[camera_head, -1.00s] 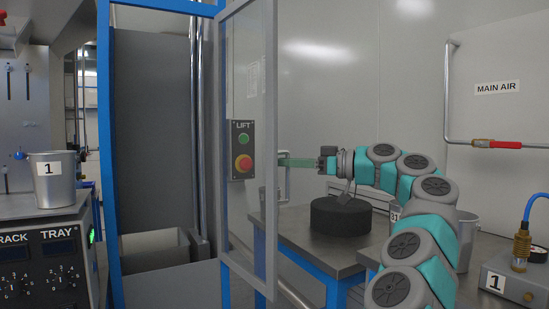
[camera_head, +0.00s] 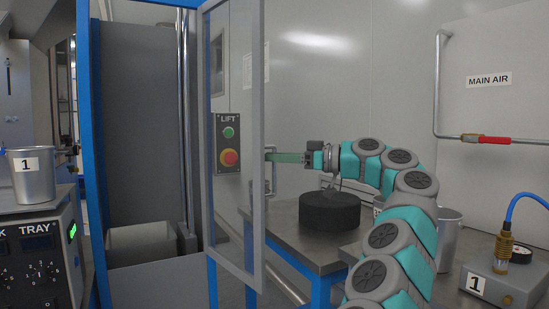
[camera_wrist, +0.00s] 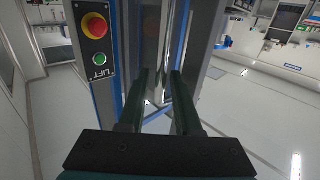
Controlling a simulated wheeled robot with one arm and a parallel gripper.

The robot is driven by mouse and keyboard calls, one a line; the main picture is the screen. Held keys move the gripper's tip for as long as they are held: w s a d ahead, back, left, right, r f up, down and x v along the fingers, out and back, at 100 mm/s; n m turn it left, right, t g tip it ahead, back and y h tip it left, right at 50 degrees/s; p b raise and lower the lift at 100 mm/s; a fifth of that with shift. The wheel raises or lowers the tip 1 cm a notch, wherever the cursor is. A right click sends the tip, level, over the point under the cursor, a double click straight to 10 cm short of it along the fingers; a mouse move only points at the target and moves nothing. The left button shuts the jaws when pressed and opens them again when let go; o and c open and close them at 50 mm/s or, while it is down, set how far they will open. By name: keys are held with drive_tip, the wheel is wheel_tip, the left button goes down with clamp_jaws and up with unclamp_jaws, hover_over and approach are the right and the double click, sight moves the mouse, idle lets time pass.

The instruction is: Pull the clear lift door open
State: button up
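The clear lift door (camera_head: 232,65), a glassy panel in a grey frame, stands swung outward from the blue lift frame (camera_head: 93,150). The lift opening to its left is uncovered. My gripper (camera_head: 268,157) is behind the door's outer edge in the head view, with a green finger level with the LIFT button panel (camera_head: 228,143). In the wrist view the two fingers (camera_wrist: 160,72) are parted, with a gap and nothing clearly held between them. The button panel (camera_wrist: 95,35) shows left of the fingers. I cannot tell whether the fingers touch the door.
A grey table (camera_head: 287,243) with a black round block (camera_head: 329,210) stands below my arm. A metal bucket (camera_head: 33,178) marked 1 sits on the control box at left. A valve box (camera_head: 500,283) with a blue hose is at lower right. Floor (camera_wrist: 255,110) shows clear in the wrist view.

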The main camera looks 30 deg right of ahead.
drive_tip(key=shift+o, duration=0.7)
drive_tip(key=v, duration=0.7)
drive_tip(key=shift+s+d, duration=0.3)
